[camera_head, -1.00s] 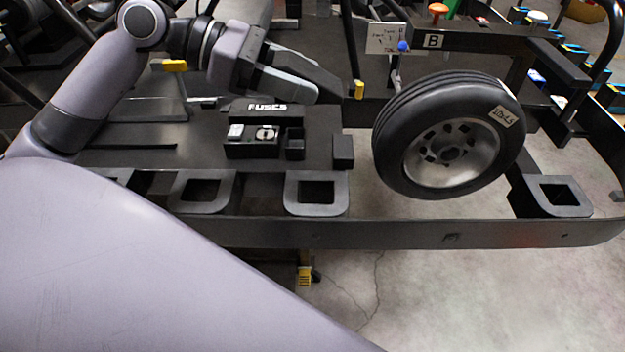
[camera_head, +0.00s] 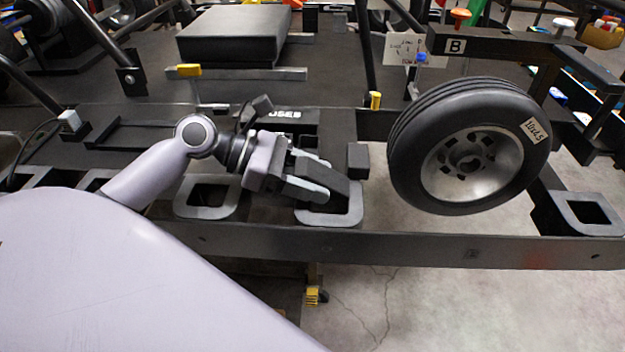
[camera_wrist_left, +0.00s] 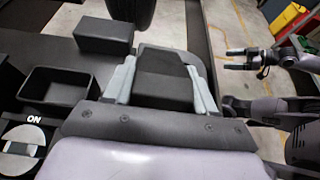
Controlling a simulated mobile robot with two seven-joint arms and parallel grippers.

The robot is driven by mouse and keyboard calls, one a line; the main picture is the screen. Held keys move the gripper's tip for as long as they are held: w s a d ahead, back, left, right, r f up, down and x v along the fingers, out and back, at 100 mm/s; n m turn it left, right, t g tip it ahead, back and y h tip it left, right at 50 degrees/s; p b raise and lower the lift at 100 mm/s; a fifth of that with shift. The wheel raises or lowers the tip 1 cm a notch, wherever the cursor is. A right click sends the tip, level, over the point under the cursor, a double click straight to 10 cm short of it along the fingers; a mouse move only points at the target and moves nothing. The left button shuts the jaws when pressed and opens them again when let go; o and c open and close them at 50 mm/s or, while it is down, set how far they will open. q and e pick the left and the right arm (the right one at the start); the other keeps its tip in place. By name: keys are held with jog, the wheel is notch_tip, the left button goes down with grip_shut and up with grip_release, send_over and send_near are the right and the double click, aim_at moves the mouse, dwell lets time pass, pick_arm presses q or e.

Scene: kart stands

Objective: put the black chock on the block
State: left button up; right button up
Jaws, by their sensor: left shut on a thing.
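My left gripper (camera_head: 318,178) is shut on the black chock (camera_head: 342,190) in the head view. In the left wrist view the chock (camera_wrist_left: 163,76) sits between the two light grey fingers of the left gripper (camera_wrist_left: 163,85). It is held over or near a grey frame bracket with a square hole; I cannot tell if it touches. A small black block (camera_head: 357,160) stands on the kart plate just beyond the chock, and it also shows in the left wrist view (camera_wrist_left: 104,37). My right gripper (camera_wrist_left: 230,59) shows in the left wrist view, open and empty, its fingers apart.
A tire (camera_head: 465,145) stands right of the block. The fuse box (camera_head: 285,114) is partly hidden behind my left arm. An open black bin (camera_wrist_left: 58,87) and an ON switch (camera_wrist_left: 22,143) lie left of the chock. The bracket (camera_head: 345,216) sits along the front rail (camera_head: 420,247).

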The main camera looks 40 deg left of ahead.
pick_arm(q)
jog(key=shift+f, duration=0.1)
jog(key=o, duration=1.1)
jog(key=p+v, duration=0.1)
jog(key=v, duration=1.1)
